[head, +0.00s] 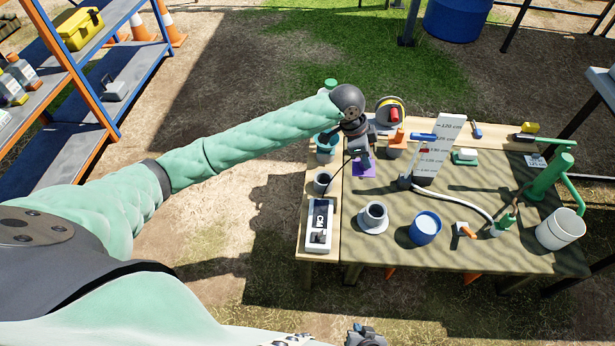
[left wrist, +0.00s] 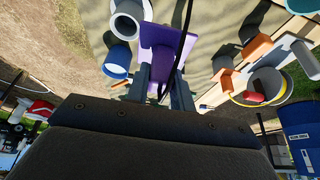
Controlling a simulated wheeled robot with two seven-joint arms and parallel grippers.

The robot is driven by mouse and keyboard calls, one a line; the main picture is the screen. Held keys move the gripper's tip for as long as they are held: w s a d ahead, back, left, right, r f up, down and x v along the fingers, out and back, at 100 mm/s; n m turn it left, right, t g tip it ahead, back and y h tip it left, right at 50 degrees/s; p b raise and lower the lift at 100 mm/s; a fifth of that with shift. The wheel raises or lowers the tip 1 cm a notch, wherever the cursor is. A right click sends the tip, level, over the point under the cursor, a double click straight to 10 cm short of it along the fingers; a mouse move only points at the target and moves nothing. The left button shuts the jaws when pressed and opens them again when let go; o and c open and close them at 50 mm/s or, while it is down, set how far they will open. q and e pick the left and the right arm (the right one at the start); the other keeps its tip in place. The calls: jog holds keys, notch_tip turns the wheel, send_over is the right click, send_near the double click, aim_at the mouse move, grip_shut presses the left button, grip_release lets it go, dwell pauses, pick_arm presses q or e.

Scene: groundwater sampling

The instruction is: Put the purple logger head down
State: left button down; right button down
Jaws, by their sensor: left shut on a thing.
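The purple logger head (head: 363,167) is at the left part of the table, just below my left gripper (head: 358,148). In the left wrist view the purple logger head (left wrist: 158,38) sits between the two fingers of my left gripper (left wrist: 160,78), which is shut on it. A black cable runs beside it. Whether its underside touches the table is hard to tell. My right gripper (head: 366,336) shows only in part at the bottom edge of the head view, away from the table, and its fingers cannot be made out.
An orange block (head: 397,148) and a cable reel (head: 391,111) stand close right of my left gripper. A green pump (head: 552,180) is at right.

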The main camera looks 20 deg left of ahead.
pick_arm(q)
jog(key=shift+s+a+f, duration=0.1)
jog(key=shift+s+a, duration=0.05)
jog(key=shift+s, duration=0.1)
jog(key=w+a+f+b, duration=0.1)
jog(key=a+f, duration=1)
jog(key=shift+a, duration=0.3)
jog(key=c, duration=1.5)
grip_release()
jog(key=o, duration=0.3)
pick_arm(e)
jog(key=w, duration=0.1)
jog(key=w+r+t, duration=0.1)
jog(key=shift+w+a, duration=0.1)
jog(key=shift+w, duration=0.2)
pick_arm(q)
jog(key=shift+b, duration=0.3)
pick_arm(e)
jog(key=shift+t, duration=0.3)
